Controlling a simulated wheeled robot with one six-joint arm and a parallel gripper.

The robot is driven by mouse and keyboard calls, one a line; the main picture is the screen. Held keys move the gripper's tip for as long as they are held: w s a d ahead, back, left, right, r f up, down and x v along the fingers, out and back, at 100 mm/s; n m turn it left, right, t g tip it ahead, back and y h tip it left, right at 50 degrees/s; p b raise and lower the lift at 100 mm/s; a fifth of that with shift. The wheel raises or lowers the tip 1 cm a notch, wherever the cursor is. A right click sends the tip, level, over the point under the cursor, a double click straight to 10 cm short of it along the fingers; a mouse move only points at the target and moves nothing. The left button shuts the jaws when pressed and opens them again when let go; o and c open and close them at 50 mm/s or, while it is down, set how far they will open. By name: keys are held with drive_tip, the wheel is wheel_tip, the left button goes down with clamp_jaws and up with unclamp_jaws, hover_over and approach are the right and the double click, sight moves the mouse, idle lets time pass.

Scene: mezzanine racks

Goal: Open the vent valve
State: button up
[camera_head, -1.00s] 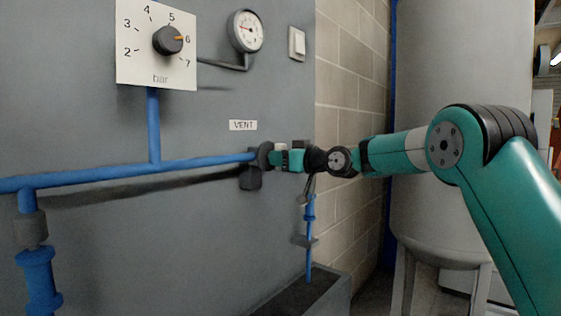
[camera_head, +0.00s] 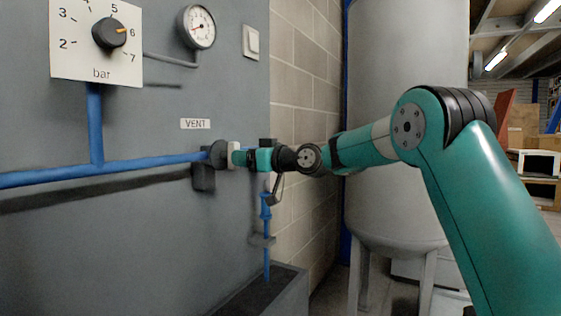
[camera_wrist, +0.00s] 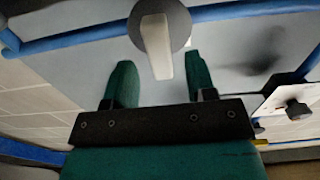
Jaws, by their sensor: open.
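The vent valve's dark round body (camera_head: 218,153) sits at the right end of the blue pipe, below the VENT label (camera_head: 195,124). Its pale lever (camera_head: 232,154) shows just right of the body. In the wrist view the grey body (camera_wrist: 181,22) is at the top, and the pale lever (camera_wrist: 158,48) points down the picture. My gripper (camera_head: 241,158) is close to the lever, to its right. In the wrist view my gripper (camera_wrist: 159,68) has its two green fingers apart, with the lever's end between or just ahead of the tips. No contact shows.
A pressure gauge (camera_head: 200,27), a bar dial (camera_head: 95,40) with its knob near 6, and a switch (camera_head: 251,42) are on the grey panel. A blue pipe (camera_head: 120,167) runs left. A trough (camera_head: 270,290) stands below and a tank (camera_head: 400,190) right.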

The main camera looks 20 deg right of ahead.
drive_tip(key=v, duration=1.3)
drive_tip(key=shift+b, duration=0.3)
drive_tip(key=shift+s+d, duration=0.1)
drive_tip(key=shift+s, duration=0.05)
drive_tip(key=s+a+f+g+h, duration=0.2)
drive_tip(key=s+a+f+g, duration=0.8)
drive_tip(key=s+a, duration=0.6)
drive_tip(key=s+f+g+h, duration=0.2)
drive_tip(key=s+f, duration=0.3)
drive_tip(key=s, duration=0.5)
drive_tip(key=s+f+g+h, duration=0.3)
drive_tip(key=s+f, duration=0.3)
drive_tip(key=s, duration=0.3)
wheel_tip(320, 180, up, 29)
drive_tip(key=p, duration=2.8)
drive_tip(key=shift+w+d+y, duration=0.15)
drive_tip(key=shift+d+y, duration=0.15)
drive_tip(key=shift+d, duration=0.05)
